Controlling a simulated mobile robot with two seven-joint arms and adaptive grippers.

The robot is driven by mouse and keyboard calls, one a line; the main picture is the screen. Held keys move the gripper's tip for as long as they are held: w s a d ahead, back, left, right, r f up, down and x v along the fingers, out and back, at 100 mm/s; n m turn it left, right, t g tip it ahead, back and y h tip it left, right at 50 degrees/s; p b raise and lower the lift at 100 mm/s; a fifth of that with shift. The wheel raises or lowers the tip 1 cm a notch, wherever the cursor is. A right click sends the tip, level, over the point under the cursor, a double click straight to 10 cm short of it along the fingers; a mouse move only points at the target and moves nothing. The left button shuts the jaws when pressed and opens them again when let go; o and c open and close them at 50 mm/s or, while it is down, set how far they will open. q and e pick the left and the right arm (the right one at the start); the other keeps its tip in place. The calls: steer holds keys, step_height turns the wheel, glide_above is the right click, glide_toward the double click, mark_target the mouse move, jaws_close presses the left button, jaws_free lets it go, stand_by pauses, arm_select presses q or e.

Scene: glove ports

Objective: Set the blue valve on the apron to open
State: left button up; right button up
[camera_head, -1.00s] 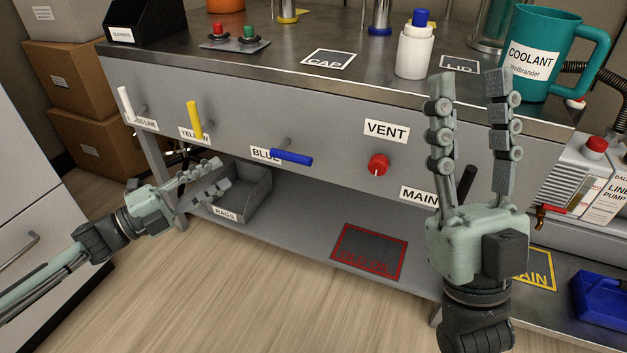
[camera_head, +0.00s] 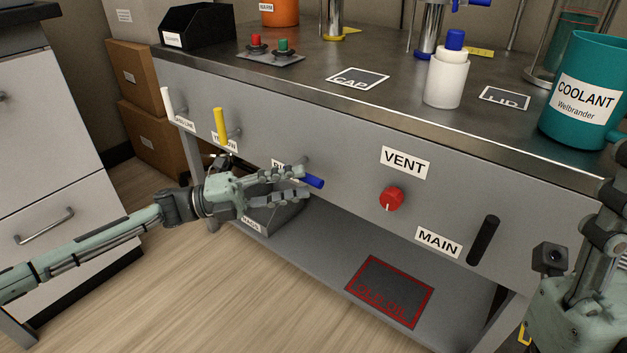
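The blue valve's handle (camera_head: 315,182) lies roughly horizontal on the grey apron (camera_head: 330,140), sloping slightly down to the right. Only its right end shows clearly; my fingers hide the rest. Its label is mostly hidden too. My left gripper (camera_head: 306,184) is at the handle, coming from the left, with its two fingers apart, one above the other. The blue end shows between and just beyond the fingertips; I cannot tell whether they touch it. My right gripper is partly in view at the right edge, cut off by the frame, away from the valve.
On the apron, white (camera_head: 168,103) and yellow (camera_head: 220,126) handles stand upright to the left. A red VENT knob (camera_head: 391,199) and black MAIN handle (camera_head: 484,240) are to the right. A grey rags bin (camera_head: 275,218) sits on the shelf below. The bench top holds a white bottle (camera_head: 446,82) and teal coolant jug (camera_head: 585,85).

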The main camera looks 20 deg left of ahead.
mark_target(311, 184)
arm_select(q)
steer(key=shift+x, duration=1.9)
jaws_close()
